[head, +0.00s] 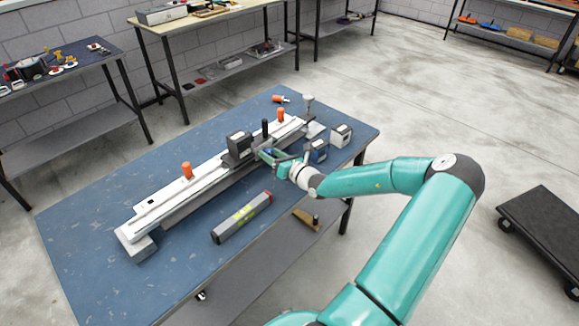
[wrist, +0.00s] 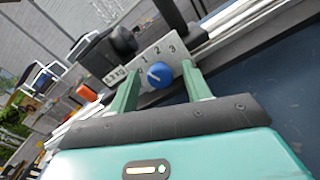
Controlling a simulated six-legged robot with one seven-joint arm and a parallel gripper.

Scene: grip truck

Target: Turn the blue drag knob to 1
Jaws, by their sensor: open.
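The blue drag knob (wrist: 159,75) shows in the wrist view on a grey plate (wrist: 148,57) marked 1, 2, 3 and "6.3 KG". A short white line lies across its face; I cannot tell for sure which number it points to. My gripper (wrist: 162,72) is open, with one green finger on each side of the knob. Whether the fingers touch the knob is not clear. In the head view my gripper (head: 271,155) is at the near side of the long rail, beside the black carriage (head: 238,148). The knob is hidden there.
The pale rail (head: 165,205) runs across the blue table (head: 90,240), with orange knobs (head: 187,170) on it. A grey level (head: 242,217) lies in front. The table's front left is clear.

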